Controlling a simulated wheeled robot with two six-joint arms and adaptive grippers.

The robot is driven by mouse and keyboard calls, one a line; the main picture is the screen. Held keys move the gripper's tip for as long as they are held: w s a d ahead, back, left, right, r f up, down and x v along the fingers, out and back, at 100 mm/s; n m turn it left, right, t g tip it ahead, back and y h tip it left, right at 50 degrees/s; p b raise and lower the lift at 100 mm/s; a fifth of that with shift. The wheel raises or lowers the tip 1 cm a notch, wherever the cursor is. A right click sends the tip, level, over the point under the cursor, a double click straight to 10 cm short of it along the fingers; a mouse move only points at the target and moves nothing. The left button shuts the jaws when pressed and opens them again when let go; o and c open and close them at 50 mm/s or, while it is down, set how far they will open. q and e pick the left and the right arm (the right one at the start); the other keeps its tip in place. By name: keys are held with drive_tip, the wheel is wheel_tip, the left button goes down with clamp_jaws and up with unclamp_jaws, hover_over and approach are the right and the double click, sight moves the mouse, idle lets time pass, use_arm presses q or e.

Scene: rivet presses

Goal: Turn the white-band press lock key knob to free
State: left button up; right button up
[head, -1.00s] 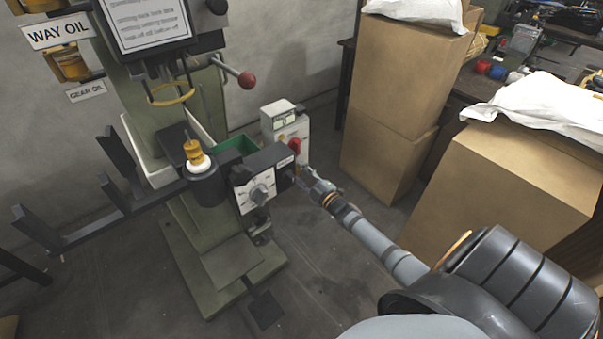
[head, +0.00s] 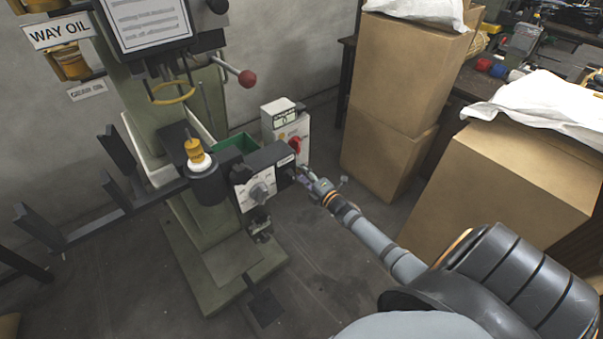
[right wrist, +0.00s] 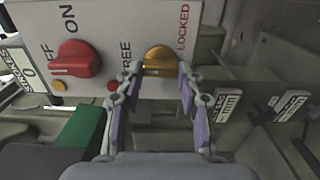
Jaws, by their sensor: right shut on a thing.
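The press (head: 215,220) stands left of centre in the head view, with a white band (head: 198,164) below its yellow-and-black top fitting. In the right wrist view, the yellow lock key knob (right wrist: 160,60) sits on a pale panel (right wrist: 115,20) between the words FREE and LOCKED. My right gripper (right wrist: 160,85) is shut on this knob, with a purple-padded finger on each side. The knob's exact pointing is hard to tell. In the head view my right gripper (head: 303,174) reaches the press's right side, where the knob is hidden. My left gripper is not in view.
A red ON/OFF knob (right wrist: 76,60) sits left of the yellow one; it also shows in the head view (head: 295,144). Cardboard boxes (head: 395,85) stand to the right. Open floor lies between press and boxes.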

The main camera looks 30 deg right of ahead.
drive_tip(key=shift+f, duration=0.1)
drive_tip(key=o, duration=1.2)
drive_tip(key=shift+c, duration=0.2)
drive_tip(key=s, duration=1.2)
drive_tip(key=shift+d, duration=0.45)
